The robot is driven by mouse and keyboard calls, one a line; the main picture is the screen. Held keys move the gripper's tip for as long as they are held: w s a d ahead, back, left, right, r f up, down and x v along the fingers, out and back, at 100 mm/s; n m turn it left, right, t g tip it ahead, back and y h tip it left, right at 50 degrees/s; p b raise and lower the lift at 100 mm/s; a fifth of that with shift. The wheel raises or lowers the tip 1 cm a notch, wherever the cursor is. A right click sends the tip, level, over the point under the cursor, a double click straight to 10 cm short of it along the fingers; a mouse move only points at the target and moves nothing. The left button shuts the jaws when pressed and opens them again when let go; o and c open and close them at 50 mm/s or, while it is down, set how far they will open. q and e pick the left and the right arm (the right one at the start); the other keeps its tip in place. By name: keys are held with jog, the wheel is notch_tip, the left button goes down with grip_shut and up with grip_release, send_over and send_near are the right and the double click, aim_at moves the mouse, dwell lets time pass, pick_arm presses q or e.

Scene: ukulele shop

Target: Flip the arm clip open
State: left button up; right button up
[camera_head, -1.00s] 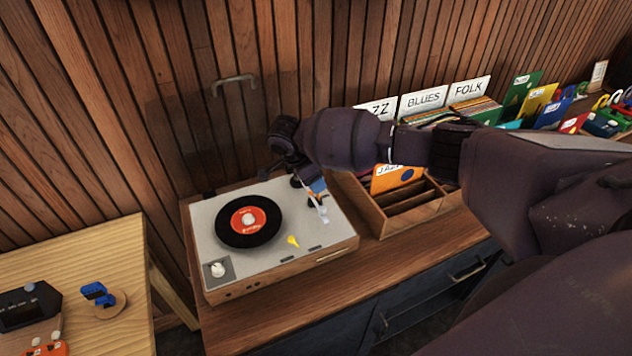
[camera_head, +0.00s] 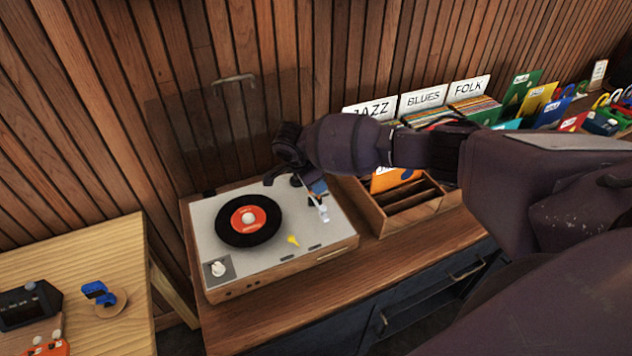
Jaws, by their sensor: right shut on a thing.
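The turntable (camera_head: 335,245) sits on the wooden cabinet with a black record (camera_head: 233,230) with a red label on its platter. My right gripper (camera_head: 322,212) reaches down over the turntable's right side, its fingertips at the tonearm area. It is shut on a small part there, which appears to be the arm clip; fingers and wrist hide most of it, so its angle cannot be told. A small yellow piece (camera_head: 293,240) shows on the deck, left of and below the fingertips. My left gripper is out of view.
The clear raised lid (camera_head: 215,120) stands behind the turntable. A wooden record crate (camera_head: 410,218) with genre cards stands close on the right, partly behind my right arm. A lighter table (camera_head: 100,250) with small items is at the left. The cabinet front edge is clear.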

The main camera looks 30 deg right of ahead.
jog(key=shift+d, duration=0.1)
jog(key=y, duration=0.1)
jog(key=d+y, duration=0.1)
jog(key=y, duration=0.1)
jog(key=shift+s+d, duration=0.1)
jog(key=shift+d, duration=0.2)
jog(key=y, duration=0.1)
jog(key=d+y, duration=0.1)
jog(key=y, duration=0.1)
jog(key=shift+d+f, duration=0.2)
jog(key=shift+f, duration=0.05)
jog(key=y, duration=0.1)
jog(key=d+f+y, duration=0.1)
jog(key=y, duration=0.1)
jog(key=shift+d, duration=0.2)
jog(key=shift+d+f+t+y, duration=0.15)
jog(key=shift+d+f+y, duration=0.1)
jog(key=shift+y, duration=0.5)
jog(key=shift+d+f+t+y, duration=0.15)
jog(key=shift+d+y, duration=0.1)
jog(key=shift+y, duration=0.5)
jog(key=o, duration=0.9)
jog(key=shift+f, duration=0.1)
jog(key=shift+d, duration=0.1)
